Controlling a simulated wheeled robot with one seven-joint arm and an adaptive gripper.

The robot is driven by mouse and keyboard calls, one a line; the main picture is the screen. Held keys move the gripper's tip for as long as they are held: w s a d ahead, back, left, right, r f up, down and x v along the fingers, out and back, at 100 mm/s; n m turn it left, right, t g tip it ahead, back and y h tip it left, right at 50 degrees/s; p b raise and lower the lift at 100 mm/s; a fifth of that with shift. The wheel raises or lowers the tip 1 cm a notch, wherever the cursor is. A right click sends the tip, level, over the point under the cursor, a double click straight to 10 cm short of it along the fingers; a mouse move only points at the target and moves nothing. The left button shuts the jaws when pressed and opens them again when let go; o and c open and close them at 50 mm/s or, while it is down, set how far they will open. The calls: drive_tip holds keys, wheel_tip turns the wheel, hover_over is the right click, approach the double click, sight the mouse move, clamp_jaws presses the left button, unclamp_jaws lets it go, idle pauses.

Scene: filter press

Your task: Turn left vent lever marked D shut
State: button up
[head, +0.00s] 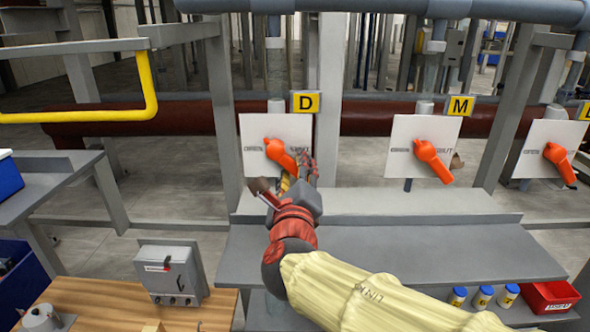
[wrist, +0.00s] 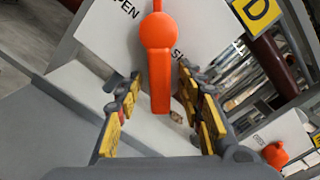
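The vent lever marked D (head: 280,153) is orange and sits on a white plate (head: 259,131) under a yellow D sign (head: 305,103). Its handle slants down to the right in the head view. My gripper (head: 303,172) is at the handle's lower end and partly hides the plate's right-hand word. In the wrist view, my gripper (wrist: 160,76) is open, with one finger on each side of the orange lever (wrist: 158,65). Gaps show between the handle and both fingers; I cannot tell how deep it sits between them.
A similar orange lever under an M sign (head: 432,160) stands to the right, and another (head: 560,163) beyond it. A grey shelf (head: 400,250) runs below. Small bottles (head: 482,296) and a red bin (head: 550,298) lie at its right. A yellow rail (head: 150,90) is at left.

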drive_tip(key=s, duration=1.1)
drive_tip(key=shift+s+a, duration=0.35)
drive_tip(key=shift+a, duration=0.1)
